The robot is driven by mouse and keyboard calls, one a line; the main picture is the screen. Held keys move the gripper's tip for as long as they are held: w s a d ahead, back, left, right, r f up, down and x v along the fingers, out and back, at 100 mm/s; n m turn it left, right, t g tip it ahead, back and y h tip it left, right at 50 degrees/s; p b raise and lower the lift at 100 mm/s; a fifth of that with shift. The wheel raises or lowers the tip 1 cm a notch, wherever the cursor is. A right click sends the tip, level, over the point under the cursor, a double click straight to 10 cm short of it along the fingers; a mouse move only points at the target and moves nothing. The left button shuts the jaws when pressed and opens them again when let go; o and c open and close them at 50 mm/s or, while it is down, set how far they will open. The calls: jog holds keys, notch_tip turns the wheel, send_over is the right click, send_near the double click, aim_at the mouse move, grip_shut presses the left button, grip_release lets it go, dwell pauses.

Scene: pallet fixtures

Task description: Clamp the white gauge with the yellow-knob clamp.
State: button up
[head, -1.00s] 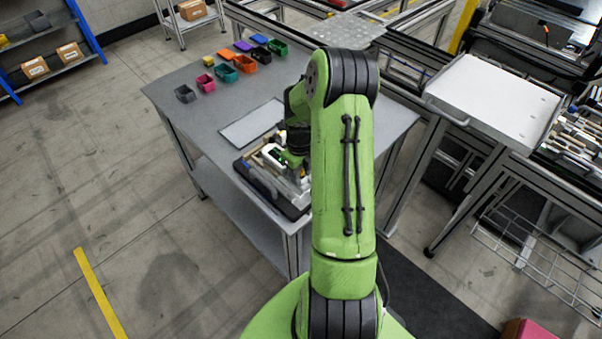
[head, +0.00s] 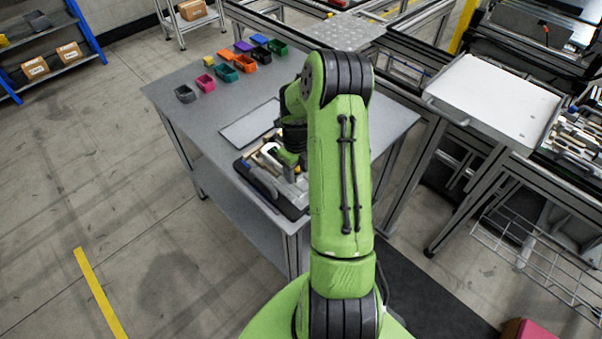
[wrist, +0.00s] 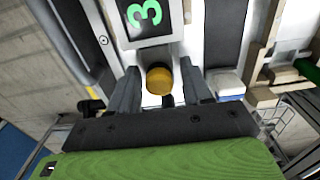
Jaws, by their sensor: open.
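In the wrist view, the yellow knob (wrist: 159,80) of the clamp lies between the two fingers of my gripper (wrist: 160,68). My gripper is open, with a finger on each side of the knob and a gap to each. Beyond the knob is a white body with a dark panel (wrist: 145,18) showing a green 3; I cannot tell whether it is the white gauge. In the head view, my gripper (head: 289,158) is low over the dark fixture tray (head: 284,209), and a white piece (head: 268,150) shows beside it. My arm hides part of the tray.
The tray is on a grey table (head: 180,122). A flat grey plate (head: 250,124) lies behind it. Several small coloured bins, including an orange one (head: 244,64), stand at the back. Wooden blocks (wrist: 262,98) are right of my gripper in the wrist view.

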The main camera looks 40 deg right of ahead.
notch_tip(320, 180, up, 8)
jog(key=p, duration=0.5)
jog(key=shift+r+p, duration=0.1)
jog(key=shift+p, duration=0.2)
dwell(0.6)
